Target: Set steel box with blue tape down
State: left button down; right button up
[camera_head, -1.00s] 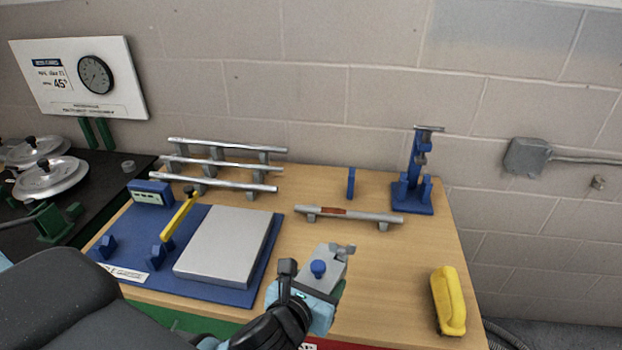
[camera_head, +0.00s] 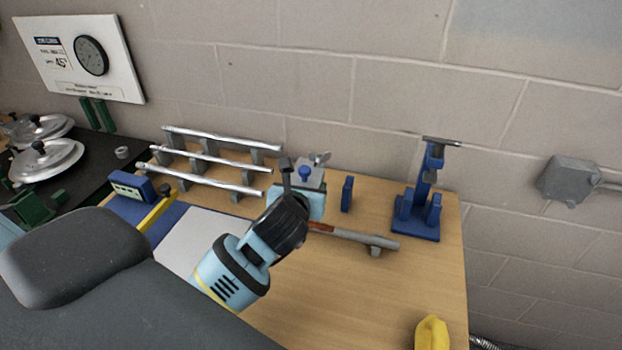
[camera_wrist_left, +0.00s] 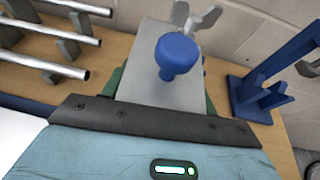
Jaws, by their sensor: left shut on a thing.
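My left gripper (camera_head: 303,188) is shut on a grey steel box (camera_head: 316,179) with a round blue knob (camera_head: 305,173) on top. No blue tape can be made out on it. It is at the back of the wooden table, between the rack of metal bars and a small blue upright block. In the left wrist view the box (camera_wrist_left: 146,86) sticks out beyond the dark gripper edge, with the blue knob (camera_wrist_left: 178,54) and a grey wing-shaped piece (camera_wrist_left: 192,20) at its far end. The box's underside is hidden, so I cannot tell whether it touches the table. My right gripper is not in view.
The bar rack (camera_head: 210,161) stands left of the box. The blue block (camera_head: 347,193) and a blue stand (camera_head: 420,205) are to the right. A grey bar with a red-brown band (camera_head: 352,235) lies in front. A yellow object (camera_head: 432,333) is at front right.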

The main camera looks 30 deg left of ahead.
pick_arm(q)
jog(key=w+a, duration=0.2)
jog(key=w+a+n+y, duration=0.1)
jog(key=w, duration=0.1)
jog(key=w+a+n+y, duration=0.1)
jog(key=w+a, duration=0.1)
jog(key=shift+w+a+r+g, duration=0.25)
jog(key=shift+w+a+g, duration=0.05)
jog(key=shift+a+g, duration=0.1)
jog(key=shift+w+a+f+n+g+y, duration=0.75)
jog(key=shift+w+a, duration=0.95)
jog(key=shift+w, duration=1.95)
jog(key=shift+f+b, duration=0.45)
jog(key=shift+f, duration=2.05)
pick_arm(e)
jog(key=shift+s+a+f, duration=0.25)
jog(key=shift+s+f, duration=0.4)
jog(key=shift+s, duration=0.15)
